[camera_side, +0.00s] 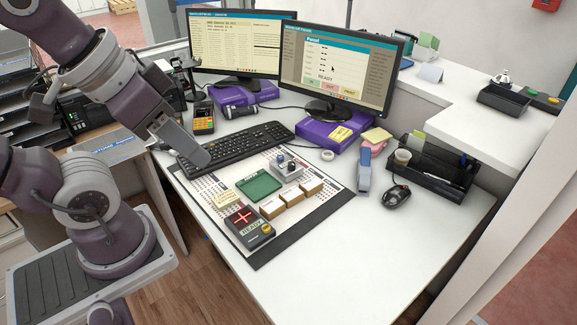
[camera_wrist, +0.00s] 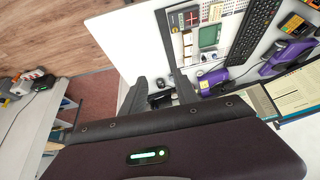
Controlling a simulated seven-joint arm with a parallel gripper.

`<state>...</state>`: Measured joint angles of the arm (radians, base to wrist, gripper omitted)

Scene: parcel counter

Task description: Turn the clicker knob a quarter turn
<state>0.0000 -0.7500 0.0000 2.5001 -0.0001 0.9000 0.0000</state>
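A small grey box with a knob (camera_side: 284,161) on top sits on the printed mat (camera_side: 325,206), right of a green tray (camera_side: 258,186). I take this to be the clicker knob. My gripper (camera_side: 199,153) is raised near the left end of the black keyboard in the side view, well left of the knob and apart from it. In the wrist view my two dark fingers (camera_wrist: 160,95) stand apart with nothing held between them. The knob is too small there to make out its turn angle.
A device with a red cross (camera_side: 247,222) and several small boxes (camera_side: 293,197) lie on the mat. The keyboard (camera_side: 238,146) and two monitors stand behind. A blue-grey stapler-like object (camera_side: 364,172) and a mouse (camera_side: 395,196) are at right. The counter's front right is clear.

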